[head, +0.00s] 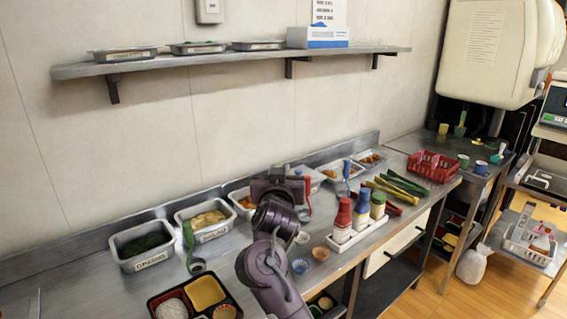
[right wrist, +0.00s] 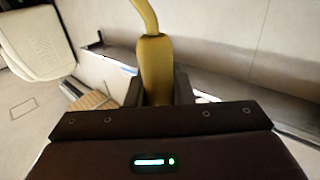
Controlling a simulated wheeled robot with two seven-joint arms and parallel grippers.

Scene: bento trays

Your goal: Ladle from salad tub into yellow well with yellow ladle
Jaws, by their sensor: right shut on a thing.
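My right gripper (right wrist: 158,88) is shut on the handle of the yellow ladle (right wrist: 154,60) in the right wrist view; the bowl is out of frame. In the head view my right arm reaches over the counter near the tubs; its fingertips and the ladle cannot be made out. A tub with pale yellow food (head: 205,218), its label too small to read surely, sits left of the arm. The black-and-red bento tray (head: 233,292) lies at the front edge of the picture, with a yellow well (head: 205,291) beside a white rice-like portion. My left gripper is not in view.
A greens tub (head: 142,244) stands at left, with a green ladle (head: 189,240) beside it. More tubs line the wall behind my arm. A white rack of bottles (head: 352,236), small cups (head: 300,266) and a red basket (head: 433,166) are on the right.

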